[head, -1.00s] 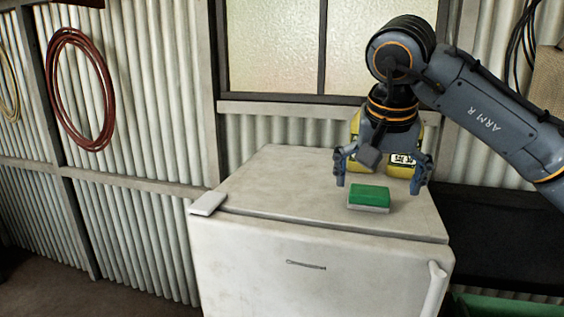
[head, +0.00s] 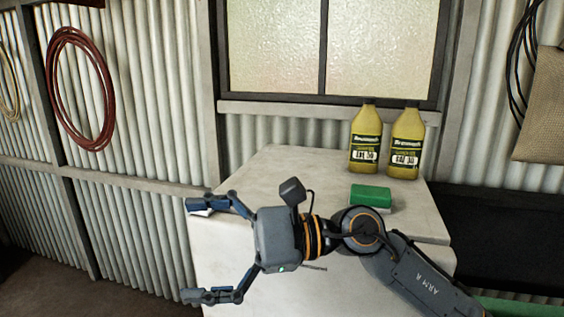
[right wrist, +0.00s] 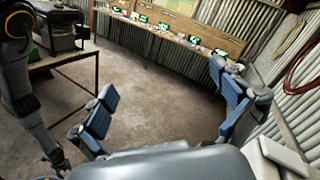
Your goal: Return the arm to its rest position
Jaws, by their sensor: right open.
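My right gripper (head: 193,250) is open and empty, in front of the white fridge (head: 290,172). Its fingers point to the left in the head view, with the upper finger overlapping the fridge's left corner. The right arm reaches in from the lower right across the fridge's front. In the right wrist view the open fingers (right wrist: 160,85) have nothing between them, only floor and far wall beyond. A green-topped sponge (head: 371,195) lies on the fridge top, apart from the gripper. My left gripper does not show in the head view.
Two yellow bottles (head: 379,140) stand at the back right of the fridge top. A white flat piece (head: 202,213) at its left corner is partly hidden by my finger. The right wrist view shows open floor (right wrist: 165,88), a bench (right wrist: 62,65) and a long shelf (right wrist: 180,38).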

